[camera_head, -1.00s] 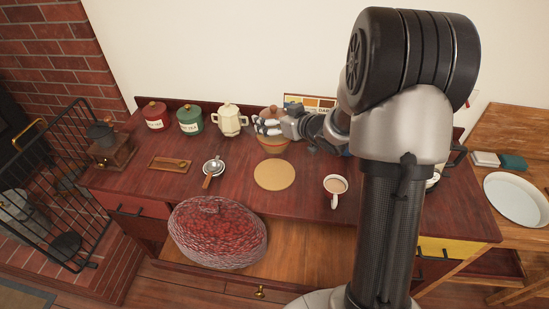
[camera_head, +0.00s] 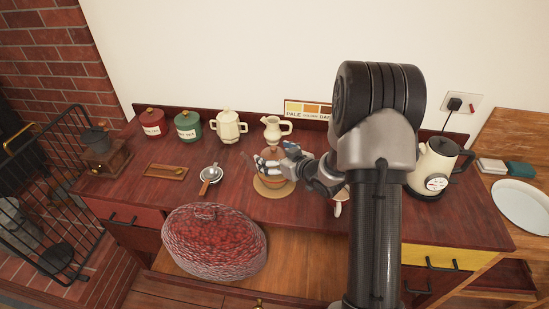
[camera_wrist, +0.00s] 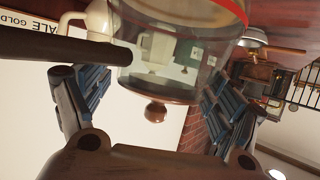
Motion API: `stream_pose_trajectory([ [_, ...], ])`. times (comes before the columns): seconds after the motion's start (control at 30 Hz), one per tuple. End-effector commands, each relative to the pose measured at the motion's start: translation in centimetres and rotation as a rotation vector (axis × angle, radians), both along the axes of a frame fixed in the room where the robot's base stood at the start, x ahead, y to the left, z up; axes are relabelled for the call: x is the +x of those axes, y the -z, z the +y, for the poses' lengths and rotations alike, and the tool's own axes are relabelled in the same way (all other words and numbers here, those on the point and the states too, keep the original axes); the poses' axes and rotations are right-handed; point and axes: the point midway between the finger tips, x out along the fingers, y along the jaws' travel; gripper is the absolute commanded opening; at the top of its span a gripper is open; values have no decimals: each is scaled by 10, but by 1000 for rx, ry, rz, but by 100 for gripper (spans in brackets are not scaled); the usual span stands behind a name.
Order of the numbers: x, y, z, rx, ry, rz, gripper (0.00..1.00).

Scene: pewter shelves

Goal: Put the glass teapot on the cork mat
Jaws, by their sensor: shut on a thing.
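My gripper is shut on the teapot. In the wrist view, the clear glass body (camera_wrist: 172,62) with a brown knob lies between the two ribbed blue-grey fingers of my gripper (camera_wrist: 152,88). That view is turned over, with the knob pointing down. The mat's front edge shows below the teapot.
A cream jug (camera_head: 272,130) stands behind the teapot, and a cream lidded pot (camera_head: 229,126) is to its left. A strainer (camera_head: 211,174) lies left of the mat. A kettle (camera_head: 437,167) stands farther right.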

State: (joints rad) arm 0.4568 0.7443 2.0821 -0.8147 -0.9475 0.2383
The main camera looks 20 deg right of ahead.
Motion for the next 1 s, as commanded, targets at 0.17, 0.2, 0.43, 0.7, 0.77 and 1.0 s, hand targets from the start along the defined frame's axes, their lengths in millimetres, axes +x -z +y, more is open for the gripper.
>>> stream_pose_trajectory([
  [0.17,1,-4,0,-1,0,-6,18],
  [0.2,1,-3,0,-1,0,-5,18],
  [0.43,0,1,0,1,0,1,92],
  [0.7,0,1,0,1,0,1,100],
  [0.77,0,1,0,1,0,1,100],
  [1.0,0,-3,0,0,0,0,100],
])
